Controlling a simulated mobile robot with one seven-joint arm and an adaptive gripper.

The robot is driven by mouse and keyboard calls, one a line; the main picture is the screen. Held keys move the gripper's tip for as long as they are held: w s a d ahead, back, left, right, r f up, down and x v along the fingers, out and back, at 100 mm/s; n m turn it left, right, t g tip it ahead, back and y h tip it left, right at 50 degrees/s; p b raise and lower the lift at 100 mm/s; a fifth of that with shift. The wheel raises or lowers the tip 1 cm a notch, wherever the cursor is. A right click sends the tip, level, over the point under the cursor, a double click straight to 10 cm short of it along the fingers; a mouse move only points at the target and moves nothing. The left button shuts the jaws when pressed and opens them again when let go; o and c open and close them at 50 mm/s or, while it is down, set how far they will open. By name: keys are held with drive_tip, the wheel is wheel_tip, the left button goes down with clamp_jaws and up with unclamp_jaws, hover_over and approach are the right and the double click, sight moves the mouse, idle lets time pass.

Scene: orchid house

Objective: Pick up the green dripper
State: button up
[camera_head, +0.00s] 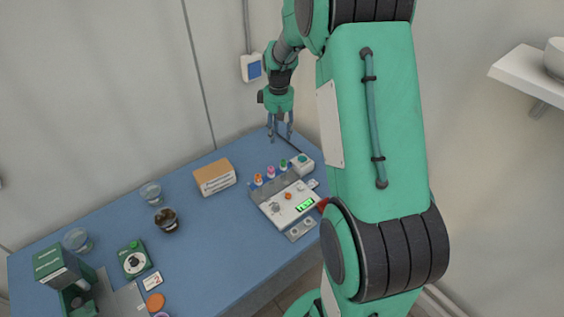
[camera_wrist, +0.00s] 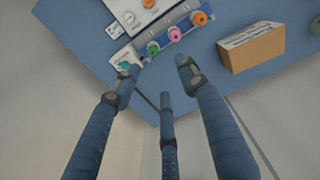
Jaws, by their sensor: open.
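The green dripper (camera_head: 284,165) is a small green-topped piece at the right end of a row of three on a blue rack behind a white device. The pink dripper (camera_head: 270,172) and orange dripper (camera_head: 258,180) stand to its left. In the wrist view the green dripper (camera_wrist: 153,48) is the lowest of the row, beyond my fingertips. My gripper (camera_head: 280,135) points down above the table's back edge, behind the row. Its three fingers (camera_wrist: 160,78) are spread and empty, apart from the dripper.
A white box with a teal top (camera_head: 302,163) stands just right of the green dripper. The white device (camera_head: 290,203) is in front. A cardboard box (camera_head: 214,178) stands to the left. The wall is close behind.

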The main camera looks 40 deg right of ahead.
drive_tip(key=f, duration=0.1)
drive_tip(key=d+f, duration=0.1)
drive_tip(key=d, duration=0.1)
drive_tip(key=shift+w+d+f, duration=0.15)
drive_tip(key=shift+w+f, duration=0.1)
drive_tip(key=shift+f, duration=0.15)
hover_over(284, 161)
drive_tip(key=f, duration=0.8)
drive_tip(key=shift+w+f+b, duration=0.3)
drive_tip(key=shift+b, duration=0.05)
drive_tip(key=shift+s+f+b, duration=0.2)
drive_tip(key=shift+f+b, duration=0.1)
drive_tip(key=shift+f, duration=2.3)
drive_tip(key=shift+c, duration=0.5)
